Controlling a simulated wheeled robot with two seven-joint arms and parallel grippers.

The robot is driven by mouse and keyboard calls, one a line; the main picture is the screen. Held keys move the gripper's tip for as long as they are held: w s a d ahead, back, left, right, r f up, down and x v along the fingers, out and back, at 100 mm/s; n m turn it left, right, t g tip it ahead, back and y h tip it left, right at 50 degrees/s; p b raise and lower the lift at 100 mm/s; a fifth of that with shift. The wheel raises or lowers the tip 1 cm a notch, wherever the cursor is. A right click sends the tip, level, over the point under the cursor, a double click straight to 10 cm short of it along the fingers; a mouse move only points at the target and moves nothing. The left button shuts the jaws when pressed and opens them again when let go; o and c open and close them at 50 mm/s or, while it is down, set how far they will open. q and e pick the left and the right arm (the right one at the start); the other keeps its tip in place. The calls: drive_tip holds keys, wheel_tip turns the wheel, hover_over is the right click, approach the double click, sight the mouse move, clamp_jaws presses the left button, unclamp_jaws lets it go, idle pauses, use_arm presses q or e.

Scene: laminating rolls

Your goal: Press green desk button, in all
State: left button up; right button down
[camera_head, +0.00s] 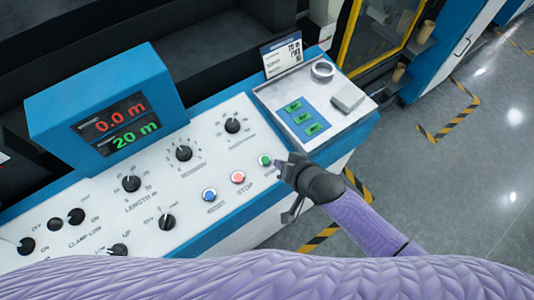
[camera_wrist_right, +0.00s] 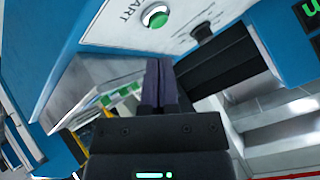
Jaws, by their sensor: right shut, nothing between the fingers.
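The green desk button (camera_head: 265,160) sits on the white sloped panel at its right end, in line with the red and blue buttons. It also shows near the top of the right wrist view (camera_wrist_right: 157,17), beside lettering ending in "ART". My right gripper (camera_head: 283,165) is just right of the green button in the head view, with its fingertips close to it; I cannot tell whether they touch. In the wrist view its fingers (camera_wrist_right: 160,82) are shut and empty, below the button, with a visible gap in the picture. My left gripper is not in view.
The red button (camera_head: 238,177) and blue button (camera_head: 209,194) lie left of the green one, with several black knobs around. A display box (camera_head: 105,108) reads 0.0 m and 20 m. A side panel (camera_head: 335,123) holds several green switches. Open floor (camera_head: 480,190) lies right.

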sight(265, 160)
wheel_tip(265, 160, up, 6)
drive_tip(key=w+a+y+p, duration=0.1)
drive_tip(key=w+a+p, duration=0.1)
drive_tip(key=shift+a+m+t, duration=0.15)
drive_tip(key=shift+m+t, duration=0.15)
drive_tip(key=f+b, duration=0.2)
drive_tip(key=b, duration=0.1)
drive_tip(key=f+b, duration=0.2)
drive_tip(key=f, duration=0.1)
drive_tip(key=w+f+b, duration=0.1)
drive_tip(key=f+b, duration=0.2)
drive_tip(key=shift+a+b, duration=0.3)
drive_tip(key=shift+a, duration=0.05)
drive_tip(key=shift+f+b, duration=0.25)
drive_tip(key=shift+b, duration=0.05)
drive_tip(key=shift+a+f, duration=0.1)
